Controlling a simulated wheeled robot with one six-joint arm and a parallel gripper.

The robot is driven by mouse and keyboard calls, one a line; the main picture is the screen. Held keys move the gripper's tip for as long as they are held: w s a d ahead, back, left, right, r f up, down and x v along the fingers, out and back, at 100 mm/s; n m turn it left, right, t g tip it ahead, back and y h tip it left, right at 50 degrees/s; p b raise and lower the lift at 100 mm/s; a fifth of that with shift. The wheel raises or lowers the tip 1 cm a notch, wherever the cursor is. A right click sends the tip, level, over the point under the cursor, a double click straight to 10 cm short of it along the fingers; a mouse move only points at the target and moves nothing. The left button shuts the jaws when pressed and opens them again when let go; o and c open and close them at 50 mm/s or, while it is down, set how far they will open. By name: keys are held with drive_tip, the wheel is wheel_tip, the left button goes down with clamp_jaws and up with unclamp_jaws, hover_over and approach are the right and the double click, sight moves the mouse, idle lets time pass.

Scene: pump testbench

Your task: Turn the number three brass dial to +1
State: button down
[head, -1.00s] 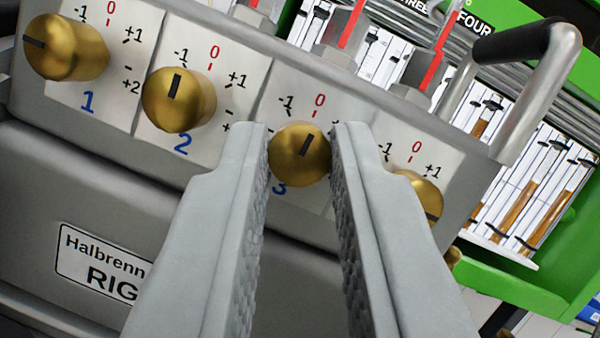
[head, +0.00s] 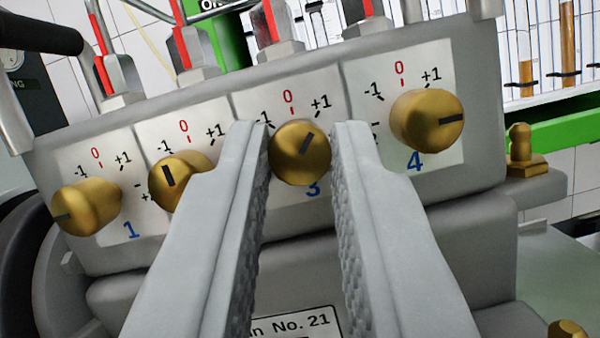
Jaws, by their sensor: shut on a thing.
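The number three brass dial (head: 300,165) sits on the sloped grey panel, above its blue 3. My gripper (head: 300,140) is shut on this dial, one finger at each side. The left finger covers part of the plate's left side, and the right finger covers part of its right side.
Dial 2 (head: 178,183) is close to my left finger and partly behind it. Dial 4 (head: 428,120) is right of my right finger, and dial 1 (head: 85,207) is at far left. Metal blocks with red marks (head: 272,25) stand along the panel's top. A small brass fitting (head: 520,150) is at right.

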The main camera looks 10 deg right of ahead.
drive_tip(key=shift+m+h, duration=0.3)
drive_tip(key=shift+m, duration=0.2)
drive_tip(key=c, duration=1.6)
unclamp_jaws()
drive_tip(key=v, duration=1.7)
drive_tip(key=shift+s+a+r, duration=0.1)
drive_tip(key=shift+s+a, duration=0.05)
drive_tip(key=shift+s, duration=0.05)
